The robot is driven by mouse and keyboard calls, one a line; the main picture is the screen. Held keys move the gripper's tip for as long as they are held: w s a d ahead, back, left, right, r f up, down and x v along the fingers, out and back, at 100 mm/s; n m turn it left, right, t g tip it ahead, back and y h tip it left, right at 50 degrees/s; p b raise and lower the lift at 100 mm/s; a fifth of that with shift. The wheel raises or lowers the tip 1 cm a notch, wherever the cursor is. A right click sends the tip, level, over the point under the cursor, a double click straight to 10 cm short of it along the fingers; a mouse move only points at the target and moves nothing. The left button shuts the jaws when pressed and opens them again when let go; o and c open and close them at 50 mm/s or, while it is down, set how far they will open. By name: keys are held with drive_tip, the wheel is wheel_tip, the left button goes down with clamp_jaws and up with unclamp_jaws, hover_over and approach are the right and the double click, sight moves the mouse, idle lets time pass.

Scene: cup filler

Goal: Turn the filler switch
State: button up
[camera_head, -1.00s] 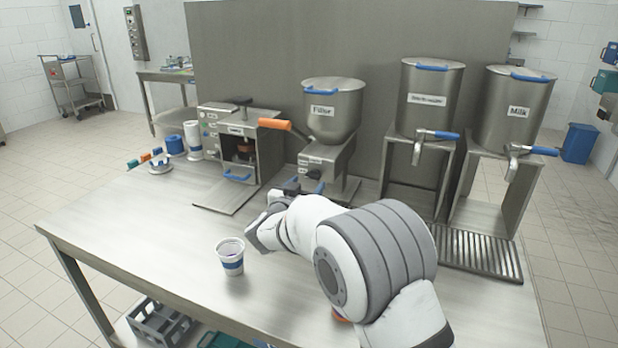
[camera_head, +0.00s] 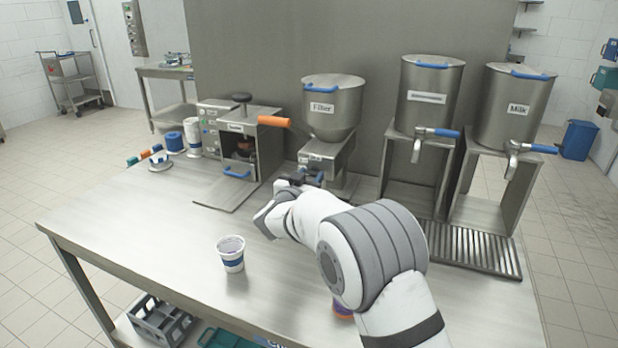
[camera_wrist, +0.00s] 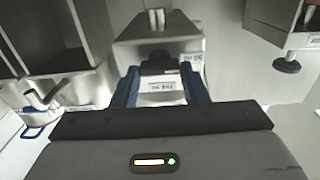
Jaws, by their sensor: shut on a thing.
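The filler (camera_head: 332,108) is a steel hopper labelled "Filler" on a boxy steel body at the back middle of the table. My gripper (camera_head: 309,179) is at the front of its lower body, partly hidden by my wrist. In the wrist view, my gripper (camera_wrist: 160,84) has its two dark blue fingers either side of a dark part with a small white label, the filler switch (camera_wrist: 160,68). The fingers are shut on it. The switch's exact angle is hard to tell. The filler body (camera_wrist: 160,48) shows just beyond it.
A white and blue cup (camera_head: 231,255) stands upright on the table (camera_head: 150,225), left of my arm. A steel machine with an orange handle (camera_head: 274,122) stands left of the filler. Dispensers, including the milk dispenser (camera_head: 513,108), stand to the right. The table's front left is clear.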

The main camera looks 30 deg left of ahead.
drive_tip(key=shift+c, duration=1.4)
drive_tip(key=shift+f+m+b, duration=0.1)
drive_tip(key=shift+m+b, duration=0.2)
drive_tip(key=shift+b, duration=0.15)
drive_tip(key=shift+f+m+b, duration=0.1)
drive_tip(key=shift+m+b, duration=0.9)
drive_tip(key=shift+d+m+b, duration=0.1)
drive_tip(key=shift+m+b, duration=1)
drive_tip(key=shift+m, duration=0.1)
drive_tip(key=shift+m+b, duration=1.45)
drive_tip(key=shift+m, duration=0.35)
